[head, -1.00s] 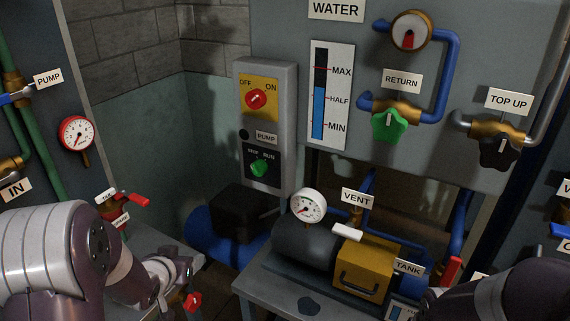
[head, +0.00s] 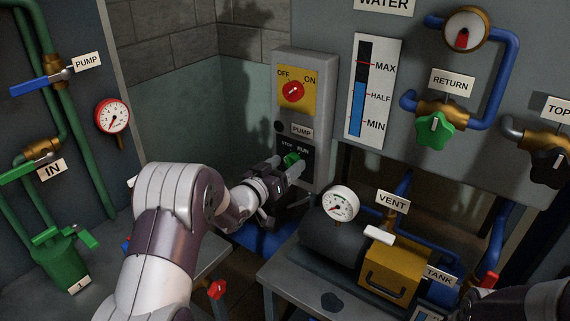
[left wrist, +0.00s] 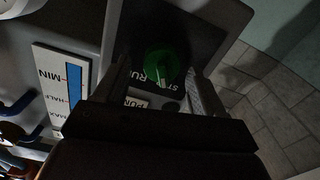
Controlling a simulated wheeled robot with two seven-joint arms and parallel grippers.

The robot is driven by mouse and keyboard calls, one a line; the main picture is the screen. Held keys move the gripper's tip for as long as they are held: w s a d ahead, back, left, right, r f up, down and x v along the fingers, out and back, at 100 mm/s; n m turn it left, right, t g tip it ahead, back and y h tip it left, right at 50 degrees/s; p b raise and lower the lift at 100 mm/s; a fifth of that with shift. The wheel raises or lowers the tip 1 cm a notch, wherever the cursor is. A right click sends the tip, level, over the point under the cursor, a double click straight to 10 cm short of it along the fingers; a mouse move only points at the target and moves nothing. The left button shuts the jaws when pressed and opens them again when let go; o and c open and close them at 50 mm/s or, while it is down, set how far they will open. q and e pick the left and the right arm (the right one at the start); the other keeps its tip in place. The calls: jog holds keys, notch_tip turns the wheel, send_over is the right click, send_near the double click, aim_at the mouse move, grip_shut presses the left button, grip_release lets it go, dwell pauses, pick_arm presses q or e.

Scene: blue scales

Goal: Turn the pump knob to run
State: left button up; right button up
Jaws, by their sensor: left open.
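The green pump knob (head: 291,159) sits on the dark STOP/RUN plate low on the grey pump switch box (head: 314,112). My left gripper (head: 284,167) is at this plate, with its open fingers on either side of the knob. In the left wrist view the knob (left wrist: 166,62) lies between the two fingers of the left gripper (left wrist: 160,82), with gaps showing, so it is not clamped. Its white mark points towards the lettering, but I cannot tell surely which word it marks.
A red OFF/ON switch (head: 292,91) on a yellow plate is above the knob. A gauge (head: 340,203), a dark cylinder and a yellow box (head: 390,262) stand on the bench at lower right. A red-handled valve (head: 217,289) is below my left arm.

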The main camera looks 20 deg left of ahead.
pick_arm(q)
jog(key=shift+w+f, duration=0.15)
jog(key=shift+w, duration=0.1)
jog(key=c, duration=1.1)
jog(key=shift+o, duration=0.2)
jog(key=shift+f+m+b, duration=0.1)
jog(key=shift+m+b, duration=0.5)
jog(key=shift+b, duration=0.2)
jog(key=m+b, duration=0.6)
jog(key=b, duration=0.1)
jog(key=shift+s+d+f+m, duration=0.1)
jog(key=shift+d+f+m, duration=0.05)
jog(key=shift+m, duration=0.25)
jog(key=shift+r+m+b, duration=0.2)
jog(key=shift+m+b, duration=1.8)
jog(key=shift+b, duration=0.05)
jog(key=o, duration=1.1)
jog(key=shift+c, duration=0.2)
jog(key=shift+s, duration=0.1)
